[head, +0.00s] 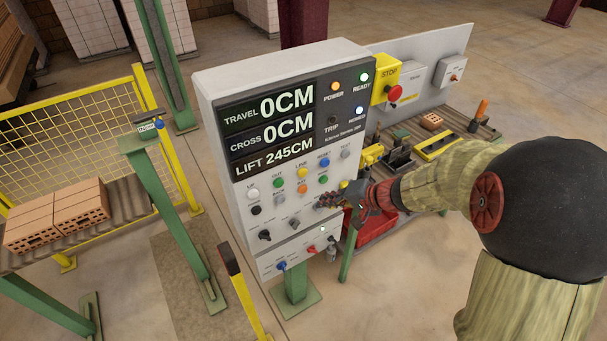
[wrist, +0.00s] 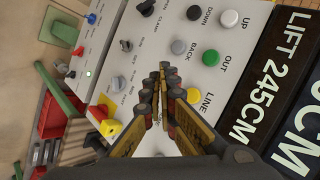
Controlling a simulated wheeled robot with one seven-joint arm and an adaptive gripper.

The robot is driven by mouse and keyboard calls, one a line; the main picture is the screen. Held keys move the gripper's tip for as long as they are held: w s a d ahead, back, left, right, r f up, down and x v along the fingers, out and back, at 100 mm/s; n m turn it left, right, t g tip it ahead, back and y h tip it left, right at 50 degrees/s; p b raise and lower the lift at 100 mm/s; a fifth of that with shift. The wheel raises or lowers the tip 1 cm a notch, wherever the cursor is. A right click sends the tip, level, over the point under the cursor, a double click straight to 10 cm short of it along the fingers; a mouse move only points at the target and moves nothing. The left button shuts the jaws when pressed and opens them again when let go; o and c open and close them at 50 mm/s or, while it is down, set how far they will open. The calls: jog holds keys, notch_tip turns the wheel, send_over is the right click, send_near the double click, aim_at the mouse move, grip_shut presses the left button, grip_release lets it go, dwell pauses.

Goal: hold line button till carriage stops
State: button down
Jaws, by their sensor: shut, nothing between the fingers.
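The control panel (head: 215,160) stands upright in the middle of the head view. Its yellow LINE button (head: 301,173) is in the top button row, between the green OUT button (head: 278,183) and the blue RESET button (head: 323,162). In the wrist view the LINE button (wrist: 194,96) shows beside my fingers, partly covered. My gripper (head: 320,202) is shut and empty, in front of the lower right panel face, below the LINE button. The fingertips (wrist: 164,73) show no clear contact with any button. The display reads travel 0CM, cross 0CM, lift 245CM. No carriage is recognisable.
Knobs (head: 265,235) and more buttons crowd the panel face near my fingers. POWER, READY and HOMED lamps are lit; TRIP is dark. A red STOP button (head: 395,93) and a workbench (head: 470,138) stand behind right. Yellow fencing (head: 80,130) and bricks (head: 80,208) are left.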

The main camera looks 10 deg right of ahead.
aim_at(303, 173)
jog(key=shift+w, duration=0.1)
jog(key=w+a+p, duration=0.1)
jog(key=w+a, duration=0.1)
jog(key=w, duration=0.6)
jog(key=shift+a, duration=0.35)
